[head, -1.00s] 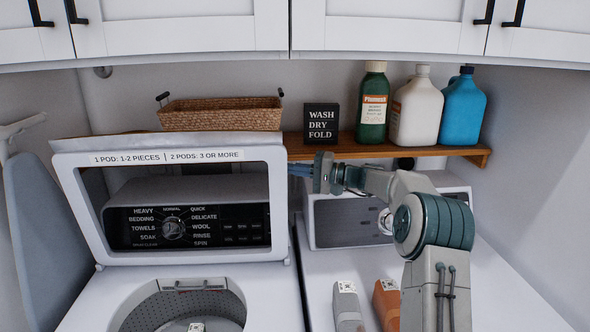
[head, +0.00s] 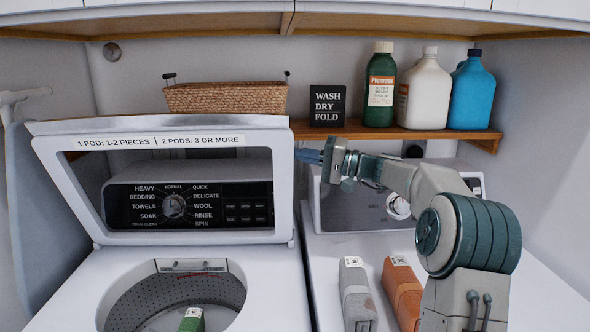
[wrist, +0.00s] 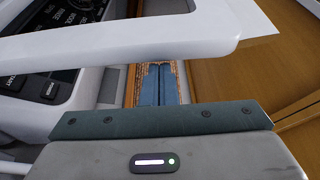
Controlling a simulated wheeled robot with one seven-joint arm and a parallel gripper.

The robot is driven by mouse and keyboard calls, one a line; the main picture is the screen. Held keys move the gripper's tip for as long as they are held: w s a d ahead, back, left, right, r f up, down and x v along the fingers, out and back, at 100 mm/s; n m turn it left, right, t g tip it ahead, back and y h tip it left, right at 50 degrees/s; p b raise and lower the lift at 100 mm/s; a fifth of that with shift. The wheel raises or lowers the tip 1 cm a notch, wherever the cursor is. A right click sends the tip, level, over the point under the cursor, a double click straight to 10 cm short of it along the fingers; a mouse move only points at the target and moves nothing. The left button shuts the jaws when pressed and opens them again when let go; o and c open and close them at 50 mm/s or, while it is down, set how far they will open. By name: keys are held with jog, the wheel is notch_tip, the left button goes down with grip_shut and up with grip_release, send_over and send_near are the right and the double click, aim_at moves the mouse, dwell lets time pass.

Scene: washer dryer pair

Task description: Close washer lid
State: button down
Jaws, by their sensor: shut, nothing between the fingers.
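The washer lid (head: 270,190) stands raised and upright on the left machine, a white frame with a clear window and a label strip along its top. The open washer tub (head: 150,298) is below it, with a green-topped item (head: 192,320) inside. My gripper (head: 308,156) is shut and empty at the lid's upper right edge, its blue fingertips pointing left. I cannot tell whether they touch the lid. In the wrist view the shut fingers (wrist: 158,85) show just beyond the lid's white frame (wrist: 130,40).
The dryer (head: 345,215) stands at the right, with a grey carton (head: 356,295) and an orange carton (head: 403,290) on top. A wooden shelf (head: 460,138) behind holds a wicker basket (head: 225,98), a black sign (head: 327,106) and bottles (head: 423,92). Cabinets hang overhead.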

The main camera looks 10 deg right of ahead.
jog(key=s+f+n+y+b, duration=0.1)
jog(key=s+f+n+b, duration=0.2)
jog(key=s+b, duration=0.4)
jog(key=s+a+f+n+g+y+b, duration=0.1)
jog(key=s+f+n+b, duration=0.3)
jog(key=b, duration=1.6)
jog(key=s+f, duration=0.2)
jog(key=s, duration=0.2)
jog(key=shift+f+n, duration=0.3)
jog(key=shift+s, duration=0.15)
